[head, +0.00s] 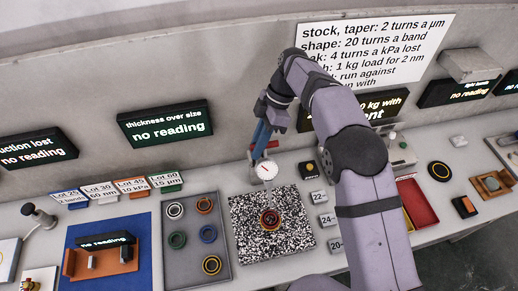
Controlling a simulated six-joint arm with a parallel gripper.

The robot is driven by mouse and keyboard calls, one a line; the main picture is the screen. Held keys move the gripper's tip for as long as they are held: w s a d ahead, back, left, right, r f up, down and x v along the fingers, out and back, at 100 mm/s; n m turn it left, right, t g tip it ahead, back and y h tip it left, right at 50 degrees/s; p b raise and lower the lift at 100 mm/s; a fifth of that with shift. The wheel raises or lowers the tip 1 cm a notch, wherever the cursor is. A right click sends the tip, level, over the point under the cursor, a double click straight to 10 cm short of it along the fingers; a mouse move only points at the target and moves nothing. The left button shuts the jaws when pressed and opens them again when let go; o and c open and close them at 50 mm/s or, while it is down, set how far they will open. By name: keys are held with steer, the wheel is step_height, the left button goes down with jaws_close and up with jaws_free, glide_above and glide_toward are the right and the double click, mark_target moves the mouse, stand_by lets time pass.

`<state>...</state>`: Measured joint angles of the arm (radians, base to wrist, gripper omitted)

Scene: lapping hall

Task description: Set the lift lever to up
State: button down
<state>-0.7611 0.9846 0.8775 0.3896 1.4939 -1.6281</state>
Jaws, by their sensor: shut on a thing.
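A dial gauge (265,169) with a round white face stands over the speckled black-and-white plate (246,238). A small red part, which looks like the lift lever (273,145), shows just above the dial. My gripper (257,154) reaches down behind the dial with its blue fingers. It is shut on the lift lever; the fingers partly hide the lever, and I cannot tell its exact angle. Under the gauge, an orange-red ring piece (269,220) sits on the speckled plate.
A grey tray (196,274) with several coloured rings lies left of the plate. A dark display (166,124) is on the wall. A red tray (418,204) lies to the right, and small number tags (320,197) stand beside the plate. My arm crosses the right middle.

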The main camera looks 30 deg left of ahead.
steer(key=shift+w+a+r+p, duration=0.2)
steer(key=shift+w+a+p, duration=0.3)
steer(key=shift+w+a+r+p, duration=0.2)
steer(key=shift+w+a+p, duration=0.25)
steer(key=shift+w+p, duration=0.05)
steer(key=c, duration=1.7)
jaws_free()
steer(key=shift+w+a+f, duration=0.1)
steer(key=shift+w+a, duration=0.05)
